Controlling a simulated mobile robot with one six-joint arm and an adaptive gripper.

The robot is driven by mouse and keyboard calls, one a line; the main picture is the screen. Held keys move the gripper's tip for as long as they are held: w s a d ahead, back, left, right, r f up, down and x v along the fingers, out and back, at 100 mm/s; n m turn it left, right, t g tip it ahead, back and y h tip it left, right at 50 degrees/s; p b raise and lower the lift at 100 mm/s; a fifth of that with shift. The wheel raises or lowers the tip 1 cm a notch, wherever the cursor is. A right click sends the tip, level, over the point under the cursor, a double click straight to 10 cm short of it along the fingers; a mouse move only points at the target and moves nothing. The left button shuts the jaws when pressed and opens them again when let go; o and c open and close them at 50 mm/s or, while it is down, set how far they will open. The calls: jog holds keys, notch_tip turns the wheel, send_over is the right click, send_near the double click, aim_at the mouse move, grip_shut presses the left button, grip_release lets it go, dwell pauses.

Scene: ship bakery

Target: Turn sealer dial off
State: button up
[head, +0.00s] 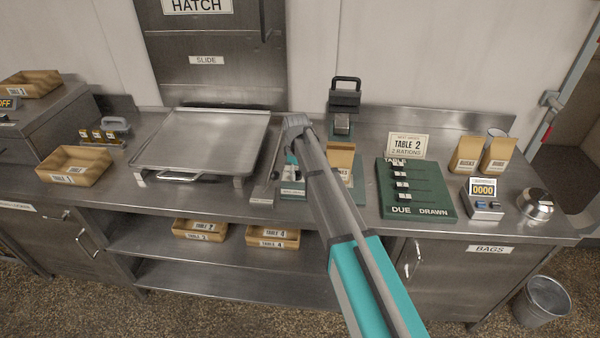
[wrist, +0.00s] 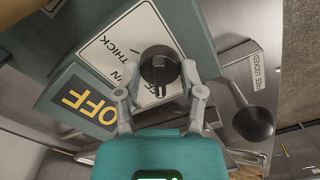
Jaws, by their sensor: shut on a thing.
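The sealer dial is a round black knob (wrist: 159,68) on a white label plate (wrist: 125,45) with "THICK" and a partly hidden word ending in "IN". My gripper (wrist: 162,78) has its fingers on either side of the knob and is shut on it. A dark sign (wrist: 88,102) reading "OFF" in yellow sits beside the plate on the green housing (wrist: 195,25). The dial's exact pointer direction is hard to tell.
A black ball-ended lever (wrist: 253,124) stands close right of my gripper, near a "FREE LOCKED" label (wrist: 256,72). A metal griddle-like plate (head: 205,138) lies left on the counter. A green "DUE DRAWN" board (head: 415,188) and a small counter (head: 483,203) stand right.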

dwell(0.3)
jog(key=o, duration=1.2)
jog(key=shift+a, duration=0.1)
jog(key=shift+c, duration=0.2)
jog(key=s+d+m, duration=0.2)
jog(key=s+d, duration=0.2)
jog(key=d, duration=0.1)
jog(key=s+d+m, duration=0.2)
jog(key=s+d, duration=0.2)
jog(key=s+d+m, duration=0.2)
jog(key=s+d, duration=0.3)
jog(key=shift+d, duration=0.35)
jog(key=s+d+m, duration=0.5)
jog(key=s+d, duration=0.4)
jog(key=s, duration=0.4)
jog(key=shift+d+m, duration=0.2)
jog(key=shift+m, duration=0.2)
